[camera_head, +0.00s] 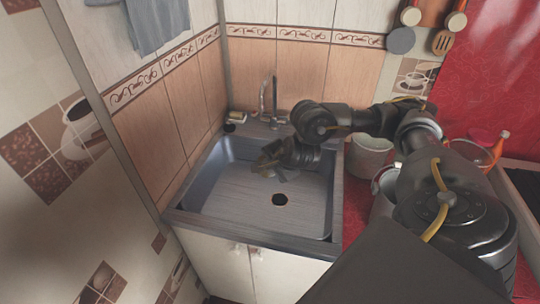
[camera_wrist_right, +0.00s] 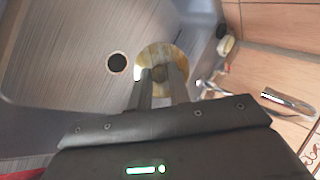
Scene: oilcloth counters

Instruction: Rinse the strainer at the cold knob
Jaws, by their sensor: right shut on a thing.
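My right gripper (camera_head: 280,170) reaches over the sink (camera_head: 225,192) from the right, below and in front of the tap (camera_head: 268,97). In the right wrist view its fingers (camera_wrist_right: 160,76) are shut on a round, yellowish strainer (camera_wrist_right: 160,50). The fingers and palm hide part of it. In the head view the strainer (camera_head: 265,162) is a small, dark olive shape at the gripper, poorly resolved. It is held near the tap side of the basin, beside the drain hole (camera_wrist_right: 118,62). Chrome tap parts (camera_wrist_right: 208,88) show at right; which knob is cold I cannot tell. My left gripper is not in view.
A sponge and dark dish (camera_head: 236,118) sit at the sink's back left corner. A pale pot (camera_head: 368,157) and a bucket (camera_head: 385,184) stand on the red counter right of the sink, close to my right arm. The basin's front and left are clear.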

